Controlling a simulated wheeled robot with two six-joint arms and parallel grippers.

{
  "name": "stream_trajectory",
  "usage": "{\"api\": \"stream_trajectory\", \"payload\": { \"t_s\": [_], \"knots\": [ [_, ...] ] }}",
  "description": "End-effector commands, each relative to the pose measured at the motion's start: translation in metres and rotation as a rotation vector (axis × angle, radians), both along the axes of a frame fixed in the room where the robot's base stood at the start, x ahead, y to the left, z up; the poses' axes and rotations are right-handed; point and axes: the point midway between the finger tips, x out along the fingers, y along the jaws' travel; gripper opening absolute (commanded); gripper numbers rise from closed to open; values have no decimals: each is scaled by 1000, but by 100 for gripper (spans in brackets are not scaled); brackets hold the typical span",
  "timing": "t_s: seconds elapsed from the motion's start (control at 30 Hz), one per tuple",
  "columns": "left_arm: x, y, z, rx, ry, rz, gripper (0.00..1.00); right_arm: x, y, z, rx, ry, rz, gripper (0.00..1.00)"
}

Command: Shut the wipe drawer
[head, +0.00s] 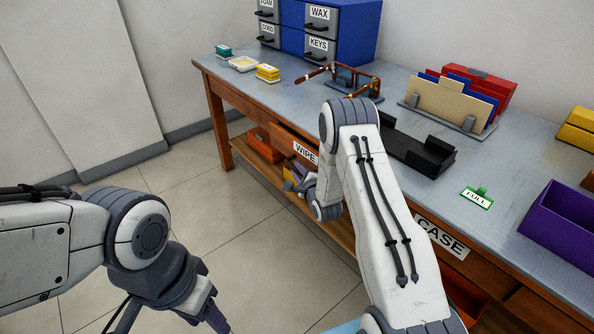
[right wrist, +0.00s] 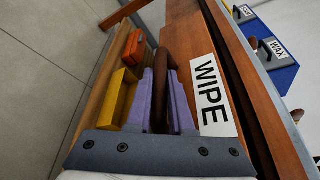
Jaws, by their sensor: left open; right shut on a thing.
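The wipe drawer (head: 281,137) is in the front of the wooden table, with a white WIPE label (head: 306,153). In the right wrist view its brown front and WIPE label (right wrist: 211,95) fill the middle right. My right gripper (right wrist: 160,85) is shut on the drawer's dark brown handle (right wrist: 169,68), with its purple fingers on either side. In the head view the right gripper (head: 298,185) is partly hidden by my arm. How far the drawer stands out is hard to tell. My left gripper (head: 216,318) is open and empty at the bottom, over the floor, away from the table.
A drawer labelled CASE (head: 441,236) is further right, partly behind my right arm. An orange box (head: 265,146) stands on the lower shelf. The floor at left is clear.

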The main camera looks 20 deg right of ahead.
Motion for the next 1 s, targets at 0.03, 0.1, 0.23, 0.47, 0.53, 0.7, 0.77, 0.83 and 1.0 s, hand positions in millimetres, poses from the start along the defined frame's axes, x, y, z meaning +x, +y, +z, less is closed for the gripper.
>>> {"api": "stream_trajectory", "payload": {
  "t_s": [0.03,0.1,0.23,0.47,0.53,0.7,0.77,0.83,1.0],
  "knots": [
    [0,0,0,0,0,0,50,-1,-1,-1,1,3,-2,0],
    [0,0,-1,0,0,0,50,0,-3,-2,0,3,-3,0],
    [0,0,-5,0,0,0,50,8,-23,-2,2,0,-6,0],
    [0,0,-6,0,0,0,50,13,-35,-1,2,4,-1,0],
    [0,0,-6,0,0,0,50,12,-35,-2,2,4,-1,28],
    [0,0,-6,0,0,0,50,13,-35,-1,2,2,0,50],
    [0,0,-6,0,0,0,50,13,-35,-1,2,2,0,50],
    [0,0,-6,0,0,0,50,13,-35,-1,1,1,-1,50],
    [0,0,-4,0,0,0,50,7,-35,1,2,2,0,50]
  ]
}}
